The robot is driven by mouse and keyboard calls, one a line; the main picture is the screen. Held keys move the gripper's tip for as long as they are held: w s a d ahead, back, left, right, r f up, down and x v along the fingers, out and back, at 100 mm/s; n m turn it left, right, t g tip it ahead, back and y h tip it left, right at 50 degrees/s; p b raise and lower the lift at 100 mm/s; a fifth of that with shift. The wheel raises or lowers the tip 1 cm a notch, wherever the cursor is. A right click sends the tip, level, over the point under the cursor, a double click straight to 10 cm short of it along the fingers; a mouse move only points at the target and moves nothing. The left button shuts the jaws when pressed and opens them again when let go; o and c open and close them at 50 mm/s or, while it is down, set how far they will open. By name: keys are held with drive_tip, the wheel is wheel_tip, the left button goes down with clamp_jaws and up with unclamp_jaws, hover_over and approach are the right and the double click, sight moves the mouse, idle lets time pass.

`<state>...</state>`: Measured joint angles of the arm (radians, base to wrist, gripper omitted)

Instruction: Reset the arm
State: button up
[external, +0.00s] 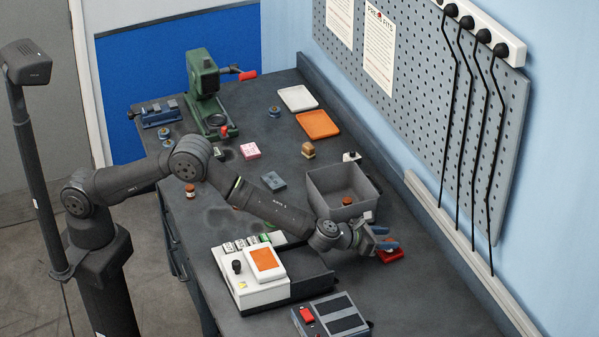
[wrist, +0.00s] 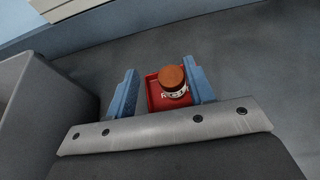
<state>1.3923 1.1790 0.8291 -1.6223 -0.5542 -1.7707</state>
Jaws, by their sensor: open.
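My gripper (external: 384,243) is at the right of the bench, low beside the grey bin, with its blue fingers apart. In the wrist view the fingers (wrist: 162,82) stand open on either side of a small jar (wrist: 174,88) with a brown-orange lid and a white label. The jar sits on a red tray (wrist: 152,97). I cannot tell whether either finger touches the jar. In the external view the red tray (external: 391,257) shows beneath the gripper, and the jar there is hidden. My arm reaches low across the bench.
The grey bin (external: 324,206) stands close beside my gripper and holds another brown-lidded jar (external: 347,201). A white device (external: 245,290) and a grey box with a red button (external: 331,318) are at the front. A green press (external: 204,88) is at the back. The pegboard wall (external: 420,90) bounds the right.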

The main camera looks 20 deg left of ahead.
drive_tip(key=x, duration=0.3)
drive_tip(key=shift+w+d+f, duration=0.25)
drive_tip(key=shift+f, duration=0.1)
drive_tip(key=shift+r, duration=0.15)
